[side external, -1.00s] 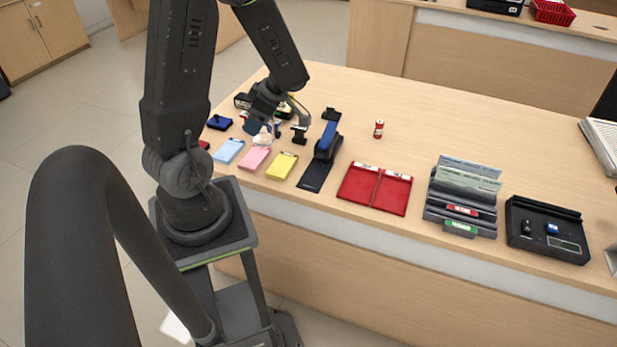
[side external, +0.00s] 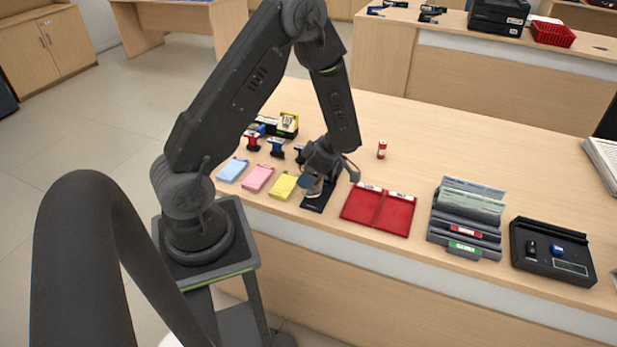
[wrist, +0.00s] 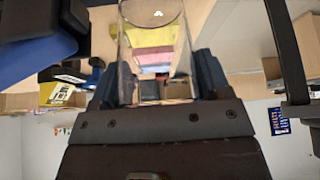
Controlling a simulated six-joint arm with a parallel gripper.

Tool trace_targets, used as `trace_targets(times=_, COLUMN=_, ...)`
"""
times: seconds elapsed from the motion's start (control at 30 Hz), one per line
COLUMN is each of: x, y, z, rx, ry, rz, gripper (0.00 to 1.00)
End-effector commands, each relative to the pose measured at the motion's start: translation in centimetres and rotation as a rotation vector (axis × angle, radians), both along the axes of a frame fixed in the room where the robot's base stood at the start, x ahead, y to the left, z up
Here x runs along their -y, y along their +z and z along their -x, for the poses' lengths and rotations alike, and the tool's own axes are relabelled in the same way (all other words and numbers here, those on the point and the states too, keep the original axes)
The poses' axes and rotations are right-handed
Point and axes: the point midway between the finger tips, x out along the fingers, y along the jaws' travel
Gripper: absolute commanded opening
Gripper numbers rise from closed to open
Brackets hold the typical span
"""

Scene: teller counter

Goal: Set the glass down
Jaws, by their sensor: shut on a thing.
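The clear glass (wrist: 150,50) is held between the fingers of my gripper (wrist: 155,82) in the wrist view. The pads can be seen through its wall. In the side view my gripper (side external: 318,184) is over the blue-handled device's black base (side external: 317,202), between the yellow pad and the red folder. The glass is too small and covered there to make out clearly, and I cannot tell its height above the counter.
Blue (side external: 232,169), pink (side external: 257,178) and yellow (side external: 283,186) pads lie left of my gripper, with stamps (side external: 276,147) behind. The red folder (side external: 378,210) lies close right. A small red-and-white cylinder (side external: 382,149) stands behind it. The counter (side external: 470,140) is clear toward the back right.

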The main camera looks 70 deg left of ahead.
Motion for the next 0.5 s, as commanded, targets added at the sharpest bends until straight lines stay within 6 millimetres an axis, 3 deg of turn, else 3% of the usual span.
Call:
trace_targets(times=0.13, x=0.0, y=-1.8, z=0.0, rx=0.0, ry=0.0, rz=0.0, gripper=0.42)
trace_targets(times=0.5, x=-0.1, y=-2.1, z=0.0, rx=0.001, ry=0.001, rz=0.0, gripper=0.42)
